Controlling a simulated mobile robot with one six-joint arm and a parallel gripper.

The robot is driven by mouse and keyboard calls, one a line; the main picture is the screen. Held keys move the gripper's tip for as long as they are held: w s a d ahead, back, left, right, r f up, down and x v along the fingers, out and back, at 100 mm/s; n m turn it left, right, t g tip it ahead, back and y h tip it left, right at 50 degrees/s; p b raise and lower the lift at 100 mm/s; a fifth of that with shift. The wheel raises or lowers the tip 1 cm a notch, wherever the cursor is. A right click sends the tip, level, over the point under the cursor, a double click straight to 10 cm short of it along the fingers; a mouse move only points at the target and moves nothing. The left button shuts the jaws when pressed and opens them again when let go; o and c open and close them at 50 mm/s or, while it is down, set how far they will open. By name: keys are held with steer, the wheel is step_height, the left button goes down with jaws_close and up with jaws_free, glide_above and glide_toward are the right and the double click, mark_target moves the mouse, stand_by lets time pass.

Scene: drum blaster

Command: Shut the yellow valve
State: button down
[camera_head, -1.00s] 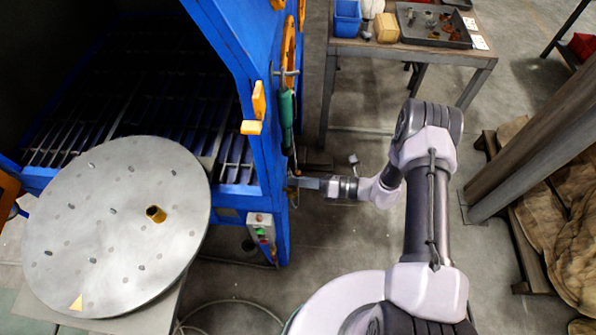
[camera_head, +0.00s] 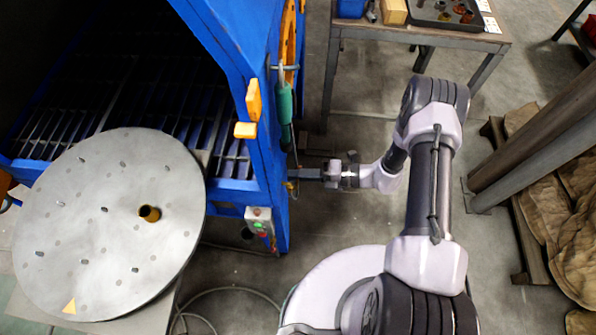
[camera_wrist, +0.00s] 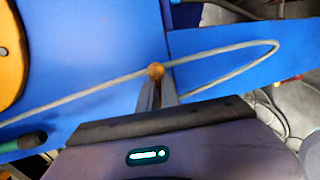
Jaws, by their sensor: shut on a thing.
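The yellow valve (camera_wrist: 155,69) shows in the wrist view as a small orange-yellow knob between my fingertips, in front of the blue cabinet side. My gripper (camera_wrist: 158,82) is shut on it. In the head view my gripper (camera_head: 297,174) reaches left to the right edge of the blue cabinet. A small yellow bit of the valve (camera_head: 290,186) shows just beside the fingertips. Most of the valve is hidden there, and I cannot tell its handle angle.
A grey hose (camera_wrist: 80,93) runs close by the valve. A green-handled tool (camera_head: 285,102) hangs on the cabinet (camera_head: 263,165) above my gripper. A control box (camera_head: 261,222) sits below. A round perforated plate (camera_head: 100,225) is at left. A workbench (camera_head: 420,34) stands behind.

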steer(key=shift+w, duration=0.1)
stand_by(0.4)
steer(key=c, duration=1.6)
jaws_free()
steer(key=shift+o, duration=0.2)
steer(key=shift+d, duration=0.1)
steer(key=d+r+p, duration=0.3)
steer(key=d, duration=1.4)
steer(key=shift+s+r, duration=0.15)
steer(key=shift+s, duration=0.3)
